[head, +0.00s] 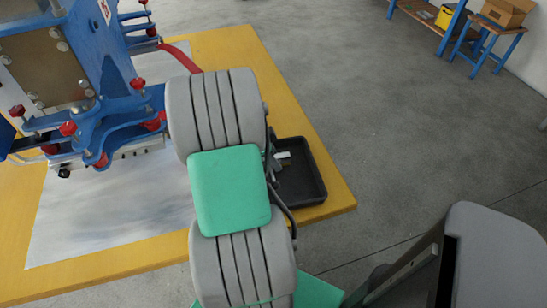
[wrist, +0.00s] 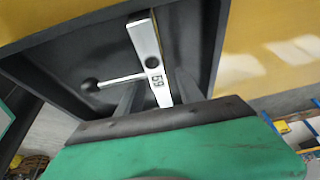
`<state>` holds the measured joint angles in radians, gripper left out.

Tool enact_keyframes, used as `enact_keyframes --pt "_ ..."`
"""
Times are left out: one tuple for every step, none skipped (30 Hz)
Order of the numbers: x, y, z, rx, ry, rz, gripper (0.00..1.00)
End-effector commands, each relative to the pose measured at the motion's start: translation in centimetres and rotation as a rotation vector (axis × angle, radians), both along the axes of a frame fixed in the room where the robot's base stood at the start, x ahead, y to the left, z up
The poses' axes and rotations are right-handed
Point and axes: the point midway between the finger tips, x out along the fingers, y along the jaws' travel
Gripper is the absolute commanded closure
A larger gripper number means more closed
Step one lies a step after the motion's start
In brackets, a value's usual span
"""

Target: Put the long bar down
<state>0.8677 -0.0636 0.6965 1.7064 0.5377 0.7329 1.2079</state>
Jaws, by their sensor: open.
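The long bar (wrist: 146,45) is a flat silver piece with a number printed near its lower end. It lies in a black tray (wrist: 214,45), and a thin rod with a dark ball knob (wrist: 90,86) sticks out to its left. My gripper (wrist: 158,92) is open, with a grey finger on each side of the bar's near end. Whether either finger touches the bar cannot be told. In the head view only a small pale piece shows inside the tray (head: 318,191); my arm hides the gripper there.
The tray stands near the right edge of a yellow table (head: 262,75). A blue machine with red knobs (head: 110,100) stands on the left over a pale sheet (head: 100,215). A blue-legged bench with a cardboard box (head: 507,12) is far off. The grey floor between is clear.

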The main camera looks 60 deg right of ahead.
Motion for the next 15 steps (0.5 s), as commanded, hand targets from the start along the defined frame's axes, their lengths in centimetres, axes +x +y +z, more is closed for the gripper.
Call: enact_keyframes --pt "0.0 0.0 0.4 0.000 0.000 0.000 0.57" --pt "0.1 0.0 0.6 -0.001 -0.001 0.000 0.57" --pt "0.2 0.1 0.9 -0.003 -0.001 0.001 0.57" --pt "0.4 0.2 1.4 -0.004 -0.002 0.001 0.57" --pt "0.6 0.3 1.9 -0.004 -0.002 0.001 0.57" --pt "0.9 0.5 2.8 -0.004 -0.004 0.002 0.57" --pt "1.1 0.7 3.4 -0.004 -0.003 0.003 0.57" --pt "1.4 0.9 4.2 -0.005 -0.003 0.003 0.57" --pt "1.7 1.2 5.2 -0.005 -0.004 0.004 0.57" --pt "1.9 1.4 6.0 -0.004 -0.004 0.002 0.57" --pt "2.2 1.6 6.7 -0.004 -0.003 0.003 0.57" --pt "2.5 1.8 7.7 -0.003 -0.003 0.003 0.57" --pt "2.7 2.0 8.3 -0.004 -0.003 0.003 0.57" --pt "2.8 2.2 8.9 -0.003 -0.002 0.002 0.57" --pt "3.1 2.4 9.7 -0.003 -0.003 0.003 0.57"
